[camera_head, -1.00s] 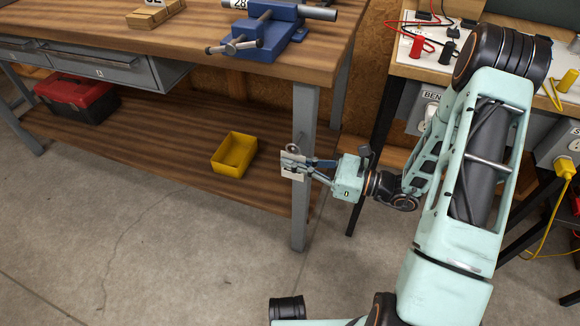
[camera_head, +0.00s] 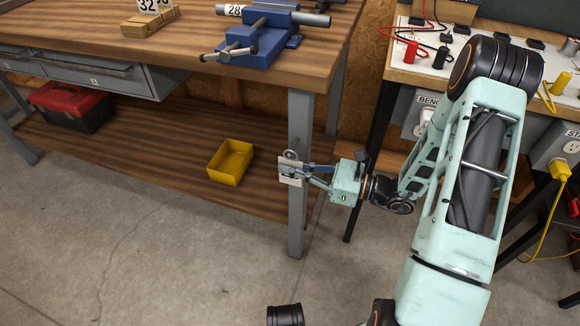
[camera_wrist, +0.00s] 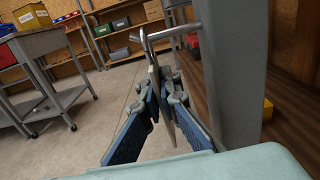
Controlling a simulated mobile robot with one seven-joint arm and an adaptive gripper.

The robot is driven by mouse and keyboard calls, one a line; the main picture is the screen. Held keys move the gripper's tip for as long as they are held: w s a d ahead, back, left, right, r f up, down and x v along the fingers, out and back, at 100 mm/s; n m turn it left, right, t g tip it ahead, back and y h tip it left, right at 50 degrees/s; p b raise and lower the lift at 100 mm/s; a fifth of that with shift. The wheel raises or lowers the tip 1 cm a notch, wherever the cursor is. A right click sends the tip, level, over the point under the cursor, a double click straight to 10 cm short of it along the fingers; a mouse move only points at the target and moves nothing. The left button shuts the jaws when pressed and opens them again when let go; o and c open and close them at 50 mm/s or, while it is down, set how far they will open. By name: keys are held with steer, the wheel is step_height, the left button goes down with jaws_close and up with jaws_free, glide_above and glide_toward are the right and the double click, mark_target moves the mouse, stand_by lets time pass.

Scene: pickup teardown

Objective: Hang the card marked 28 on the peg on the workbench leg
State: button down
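My gripper (camera_head: 304,172) is at the front right leg (camera_head: 301,125) of the workbench. Its fingertips are closed on a small pale card (camera_head: 289,181), which also shows edge-on between the blue fingers in the wrist view (camera_wrist: 165,97). The card is upright beside the leg; no number can be read on it. A metal peg (camera_wrist: 172,32) sticks out from the leg above the card. The card's top is close to the peg; I cannot tell whether it is hooked on. A plate reading 28 (camera_head: 234,10) shows at the blue vise (camera_head: 255,38) on the benchtop.
A yellow bin (camera_head: 231,162) and a red toolbox (camera_head: 72,104) sit on the wooden lower shelf (camera_head: 150,160). A wooden block with number cards (camera_head: 150,22) stands on the bench. A second bench with cables (camera_head: 470,55) is at right. The floor in front is clear.

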steer(key=c, duration=2.1)
jaws_free()
steer(key=shift+d, duration=0.1)
steer(key=v, duration=1.2)
